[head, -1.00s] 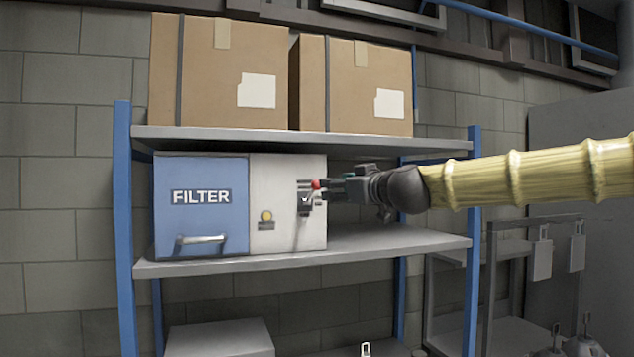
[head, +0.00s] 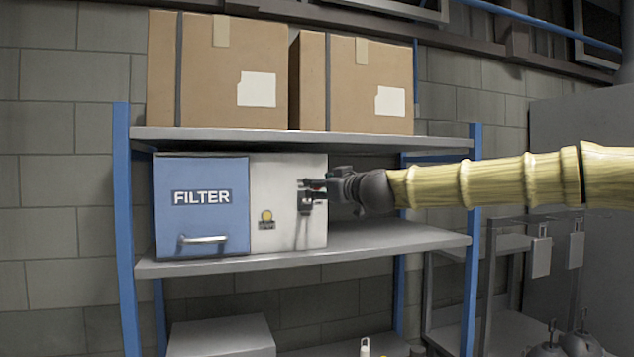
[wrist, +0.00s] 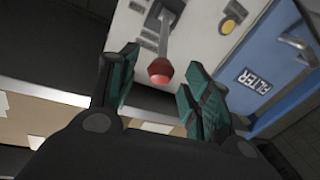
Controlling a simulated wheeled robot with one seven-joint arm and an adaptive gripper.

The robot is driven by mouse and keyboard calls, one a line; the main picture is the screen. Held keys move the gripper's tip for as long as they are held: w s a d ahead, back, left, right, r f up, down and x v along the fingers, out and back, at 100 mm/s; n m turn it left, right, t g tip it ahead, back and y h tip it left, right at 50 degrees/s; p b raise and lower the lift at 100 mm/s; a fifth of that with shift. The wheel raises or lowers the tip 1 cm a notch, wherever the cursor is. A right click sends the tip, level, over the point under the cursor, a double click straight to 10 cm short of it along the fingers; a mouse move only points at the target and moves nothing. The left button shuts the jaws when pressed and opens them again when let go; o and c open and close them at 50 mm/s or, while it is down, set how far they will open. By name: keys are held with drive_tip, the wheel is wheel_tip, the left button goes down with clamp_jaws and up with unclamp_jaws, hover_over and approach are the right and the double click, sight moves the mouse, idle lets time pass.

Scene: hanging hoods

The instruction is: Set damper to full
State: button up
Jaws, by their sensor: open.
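The damper lever (wrist: 167,38) is a grey metal rod with a red ball knob (wrist: 160,71), on the pale panel (head: 287,220) of the filter unit. My gripper (head: 308,192) is open, reaching in from the right at the lever in the head view. In the wrist view, the red knob lies between my two spread green-padded fingers (wrist: 160,80), near their tips, with gaps on both sides. In the head view my fingers mostly hide the knob. Scale marks beside the lever are too small to read.
The blue filter door (head: 200,220) with its bar handle is left of the panel, and a yellow button (head: 266,216) sits between. Cardboard boxes (head: 225,100) stand on the shelf (head: 300,141) above. The lower shelf (head: 390,240) is clear right of the unit.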

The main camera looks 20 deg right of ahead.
drive_tip(key=shift+p+x, duration=0.45)
drive_tip(key=shift+x, duration=0.75)
drive_tip(key=shift+c, duration=0.5)
clamp_jaws()
